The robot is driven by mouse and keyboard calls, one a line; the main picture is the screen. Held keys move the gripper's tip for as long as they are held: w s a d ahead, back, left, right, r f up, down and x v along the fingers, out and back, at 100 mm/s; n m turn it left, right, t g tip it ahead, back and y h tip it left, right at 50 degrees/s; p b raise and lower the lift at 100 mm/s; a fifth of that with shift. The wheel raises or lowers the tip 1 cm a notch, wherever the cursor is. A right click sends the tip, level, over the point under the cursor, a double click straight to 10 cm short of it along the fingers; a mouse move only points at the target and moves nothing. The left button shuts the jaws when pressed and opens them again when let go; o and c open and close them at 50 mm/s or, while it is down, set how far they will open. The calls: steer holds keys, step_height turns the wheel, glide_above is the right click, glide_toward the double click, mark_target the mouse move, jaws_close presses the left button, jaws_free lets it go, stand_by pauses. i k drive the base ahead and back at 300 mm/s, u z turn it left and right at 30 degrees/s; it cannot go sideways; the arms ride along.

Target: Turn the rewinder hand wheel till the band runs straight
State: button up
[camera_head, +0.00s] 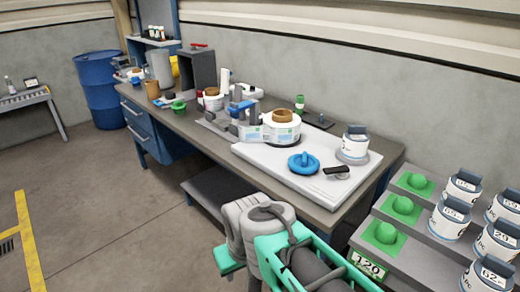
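A blue hand wheel (304,164) with a raised knob lies flat on the white base plate (275,168) of the labeller, near its front edge. Behind it stands a white reel (283,132) with a brown core. A pale printed band (252,133) reaches the reel from the left, past grey guide posts and a blue part. At this size I cannot tell whether the band runs straight.
A black lever-like piece (337,172) lies right of the wheel. A labelled white jar (355,143) stands at the plate's right end. A grey rack (418,233) with green pads and several jars stands at right. Bottles and containers crowd the bench's left half.

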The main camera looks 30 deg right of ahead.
mark_target(303, 164)
steer(key=i, duration=1.25)
steer(key=z, duration=0.65)
